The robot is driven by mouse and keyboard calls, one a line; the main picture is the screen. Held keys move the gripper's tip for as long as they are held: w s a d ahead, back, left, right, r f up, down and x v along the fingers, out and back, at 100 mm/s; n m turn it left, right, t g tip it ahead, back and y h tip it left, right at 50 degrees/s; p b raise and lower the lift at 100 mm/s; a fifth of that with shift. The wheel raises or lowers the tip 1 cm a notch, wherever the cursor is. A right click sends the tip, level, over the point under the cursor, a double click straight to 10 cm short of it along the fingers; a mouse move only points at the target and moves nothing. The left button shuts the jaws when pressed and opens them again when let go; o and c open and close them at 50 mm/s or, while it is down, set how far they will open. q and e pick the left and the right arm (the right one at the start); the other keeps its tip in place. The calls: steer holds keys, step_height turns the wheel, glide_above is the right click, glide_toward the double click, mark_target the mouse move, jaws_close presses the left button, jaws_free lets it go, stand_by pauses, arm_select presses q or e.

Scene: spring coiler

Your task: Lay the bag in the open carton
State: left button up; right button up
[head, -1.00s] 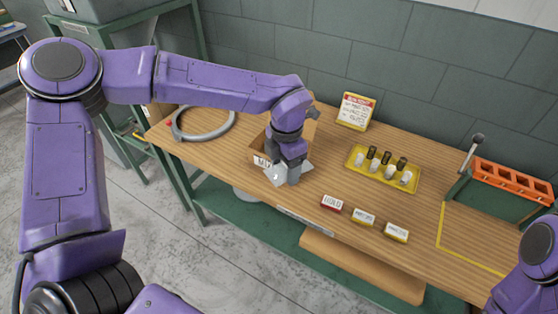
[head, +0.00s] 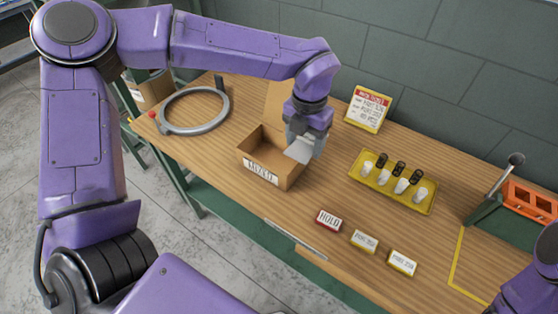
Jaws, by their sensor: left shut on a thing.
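The open carton (head: 262,172) is a brown cardboard box with a white label on its front and its lid flap raised at the back. It stands on the wooden table. My left gripper (head: 303,148) is shut on the bag (head: 299,151), a small pale, flat thing. It holds the bag over the carton's right side. The gripper hides part of the bag and the carton's right rear corner. I cannot tell whether the bag touches the carton. My right arm shows at the lower right, but its gripper is out of view.
A grey ring (head: 194,128) lies left of the carton. A sign (head: 368,108) stands behind. A yellow tray (head: 419,204) with several small cylinders lies to the right. A red HOLD block (head: 328,220) and two yellow-edged label blocks (head: 364,241) lie near the front edge.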

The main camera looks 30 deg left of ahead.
arm_select(q)
step_height(320, 180, down, 5)
steer(key=b, duration=0.9)
glide_toward(267, 158)
steer(key=s+d, duration=0.1)
steer(key=s+d+f, duration=0.1)
steer(key=d, duration=0.1)
steer(key=shift+s+d+f, duration=0.1)
steer(key=shift+s+d, duration=0.05)
steer(key=shift+s, duration=0.2)
steer(key=shift+w+f, duration=0.1)
steer(key=shift+f, duration=0.1)
steer(key=f+b, duration=0.1)
steer(key=a+f+b, duration=0.1)
steer(key=f, duration=0.1)
steer(key=a+f+b, duration=0.1)
steer(key=f, duration=0.1)
steer(key=shift+w+b, duration=0.15)
steer(key=shift+b, duration=0.25)
steer(key=shift+d+r, duration=0.15)
steer(key=shift+r, duration=0.05)
steer(key=shift+f, duration=0.15)
steer(key=o, duration=1.2)
step_height(267, 158, up, 12)
steer(key=shift+r, duration=0.2)
